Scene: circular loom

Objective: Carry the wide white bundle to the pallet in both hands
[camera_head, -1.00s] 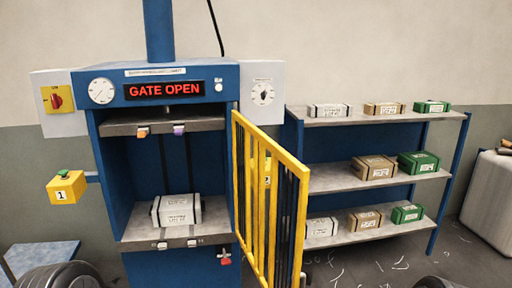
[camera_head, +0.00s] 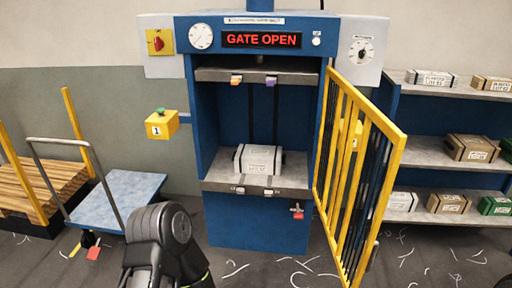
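A white strapped bundle (camera_head: 258,161) with a printed label sits on the grey bed (camera_head: 212,184) of the blue press, behind the open yellow gate. Another white bundle (camera_head: 432,78) lies on the top shelf at the right, and a third (camera_head: 401,202) is partly hidden by the gate on the bottom shelf. A low stack of wooden slats between yellow posts (camera_head: 38,186) stands at the far left; it may be the pallet. A dark link of my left arm shows at the bottom; neither gripper is in view.
The barred yellow gate (camera_head: 351,158) swings out toward me on the press's right. A blue-topped cart (camera_head: 125,190) with a grey handle stands between slats and press. Brown and green bundles share the shelves (camera_head: 446,150). The floor before the press has only white scraps.

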